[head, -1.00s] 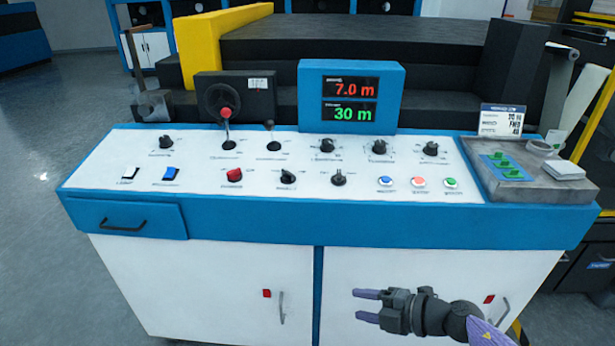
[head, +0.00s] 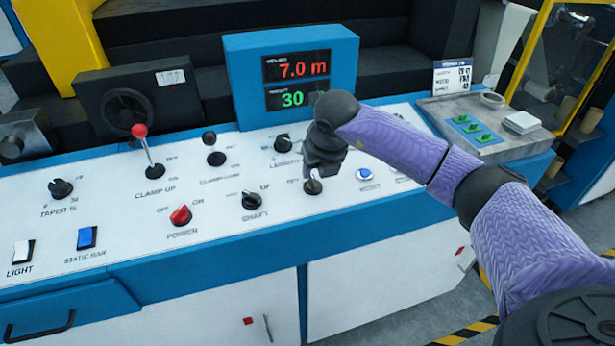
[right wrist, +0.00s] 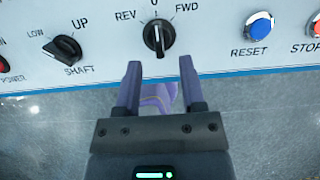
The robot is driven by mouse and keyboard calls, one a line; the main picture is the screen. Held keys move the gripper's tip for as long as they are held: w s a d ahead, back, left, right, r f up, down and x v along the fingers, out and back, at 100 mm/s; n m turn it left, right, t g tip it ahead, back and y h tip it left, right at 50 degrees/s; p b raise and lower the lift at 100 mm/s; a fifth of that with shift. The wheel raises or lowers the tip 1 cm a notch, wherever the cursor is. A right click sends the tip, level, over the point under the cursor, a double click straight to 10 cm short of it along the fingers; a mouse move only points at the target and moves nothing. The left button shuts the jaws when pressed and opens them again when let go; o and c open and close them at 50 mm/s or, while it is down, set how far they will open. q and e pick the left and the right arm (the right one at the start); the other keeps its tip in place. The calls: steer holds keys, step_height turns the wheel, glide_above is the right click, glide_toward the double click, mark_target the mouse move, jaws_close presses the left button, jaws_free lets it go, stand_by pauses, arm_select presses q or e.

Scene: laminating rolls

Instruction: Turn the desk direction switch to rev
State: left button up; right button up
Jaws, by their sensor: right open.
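The direction switch (right wrist: 159,38) is a black rotary knob on the white desk panel in the right wrist view, with REV at its left, 0 above and FWD at its right. Its white mark points up, towards 0. In the head view the switch (head: 313,187) shows just below my right gripper (head: 322,165), which partly covers that area. In the right wrist view my right gripper (right wrist: 160,66) is open and empty. Its two fingertips point at the panel, just below the knob in the picture, one to each side. My left gripper is out of view.
The shaft knob (right wrist: 67,48) is left of the switch, and the blue reset button (right wrist: 258,26) is right of it. In the head view, the red power knob (head: 181,215) and the red-tipped clamp lever (head: 140,132) stand further left. The display box (head: 290,75) rises behind.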

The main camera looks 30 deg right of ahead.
mark_target(314, 180)
steer(key=b+x, duration=0.1)
steer(key=x, duration=0.4)
steer(key=shift+a, duration=0.1)
steer(key=shift+r, duration=0.1)
jaws_close()
steer(key=shift+n, duration=0.3)
steer(key=n+y, duration=0.1)
steer(key=n, duration=0.3)
steer(key=shift+n, duration=0.3)
steer(key=shift+n+y+b, duration=0.4)
steer(key=shift+n+y, duration=0.1)
steer(key=shift+n, duration=1.4)
